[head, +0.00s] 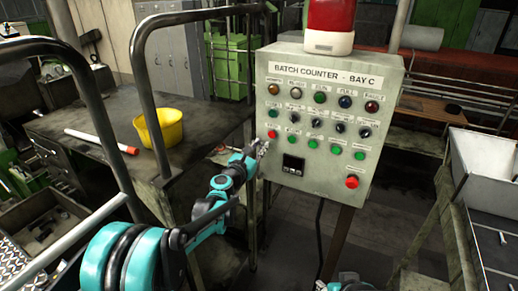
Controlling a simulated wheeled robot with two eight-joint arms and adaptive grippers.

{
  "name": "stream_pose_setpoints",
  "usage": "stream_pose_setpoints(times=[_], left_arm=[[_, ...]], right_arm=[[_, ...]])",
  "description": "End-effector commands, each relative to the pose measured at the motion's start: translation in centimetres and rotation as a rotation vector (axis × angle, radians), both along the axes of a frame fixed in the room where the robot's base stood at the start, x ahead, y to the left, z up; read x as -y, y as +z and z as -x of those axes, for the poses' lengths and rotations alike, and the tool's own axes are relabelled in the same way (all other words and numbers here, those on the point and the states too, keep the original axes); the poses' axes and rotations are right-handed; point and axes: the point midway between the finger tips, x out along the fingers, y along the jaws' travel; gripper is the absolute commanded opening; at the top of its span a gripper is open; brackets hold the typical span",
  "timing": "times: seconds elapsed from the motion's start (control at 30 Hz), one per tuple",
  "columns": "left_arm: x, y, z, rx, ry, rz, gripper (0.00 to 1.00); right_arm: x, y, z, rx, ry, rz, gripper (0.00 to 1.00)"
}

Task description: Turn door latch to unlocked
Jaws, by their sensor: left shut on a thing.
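The grey control box (335,190) labelled "BATCH COUNTER - BAY C" stands upright on a post, its front door facing me. My left gripper (262,148) is at the box's left edge, at mid-height beside the red button. It is shut on a small part there, which appears to be the door latch. The fingers cover the latch, so its turn angle cannot be read. Only a small teal and grey end of my right arm shows at the bottom edge, and its gripper (321,285) is too cut off to read.
The box front carries several lamps, knobs and buttons, with a red stop button (352,182) low on the right. A red beacon (330,25) sits on top. Dark handrails (143,85) stand left, before a bench (95,115) with a yellow bucket (160,128).

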Motion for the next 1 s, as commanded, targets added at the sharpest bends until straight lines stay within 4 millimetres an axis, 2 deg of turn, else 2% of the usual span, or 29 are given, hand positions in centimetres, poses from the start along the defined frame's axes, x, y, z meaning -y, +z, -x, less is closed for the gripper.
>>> stream_pose_setpoints(times=[0.4, 1.0], left_arm=[[0.4, -0.4, 0.2, 0.157, 0.000, -0.334, 0.00], [0.9, -0.8, 0.4, 0.399, -0.001, -0.850, 0.00]], right_arm=[[0.0, -2.3, 0.0, 0.000, 0.000, 0.000, 0.40], [0.0, -4.6, 0.0, 0.000, 0.000, 0.000, 0.40]])
